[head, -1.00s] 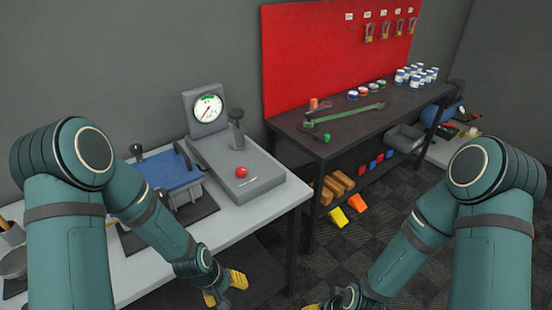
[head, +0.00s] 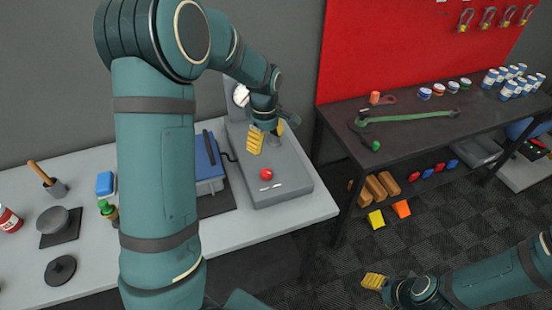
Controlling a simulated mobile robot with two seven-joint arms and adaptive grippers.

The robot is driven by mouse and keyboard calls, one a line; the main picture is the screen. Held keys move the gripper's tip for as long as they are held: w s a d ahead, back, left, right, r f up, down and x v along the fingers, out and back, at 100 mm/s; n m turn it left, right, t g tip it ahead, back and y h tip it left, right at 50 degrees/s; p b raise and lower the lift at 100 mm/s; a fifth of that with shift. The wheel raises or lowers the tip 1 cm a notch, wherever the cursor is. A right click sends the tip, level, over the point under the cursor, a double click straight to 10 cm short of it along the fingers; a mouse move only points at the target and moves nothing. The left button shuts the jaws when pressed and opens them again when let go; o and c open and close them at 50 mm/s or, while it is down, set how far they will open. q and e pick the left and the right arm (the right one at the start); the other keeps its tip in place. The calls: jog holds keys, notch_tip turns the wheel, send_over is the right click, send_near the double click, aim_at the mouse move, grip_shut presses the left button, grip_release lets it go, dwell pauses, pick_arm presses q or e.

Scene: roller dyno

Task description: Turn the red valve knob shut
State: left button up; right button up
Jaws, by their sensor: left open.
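A round red knob (head: 266,174) sits on the sloped grey console (head: 290,186) on the light bench. My left gripper (head: 267,139) is open, with its yellow fingers pointing down over the back of the console. It is behind the red knob in the picture and apart from it. The console's dark lever is largely hidden by the gripper; I cannot tell whether they touch.
A blue-lidded box (head: 208,160) stands left of the console, partly behind my left arm. A dark workbench (head: 400,143) with a green-handled tool and several cans is at right. Floor between bench and right arm is clear.

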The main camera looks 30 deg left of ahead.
aim_at(266, 172)
pick_arm(q)
jog(key=f, duration=0.7)
jog(key=f+b, duration=0.1)
jog(key=f, duration=0.5)
jog(key=shift+s+a+f, duration=0.1)
jog(key=shift+s+f, duration=0.1)
jog(key=shift+f, duration=0.2)
grip_shut()
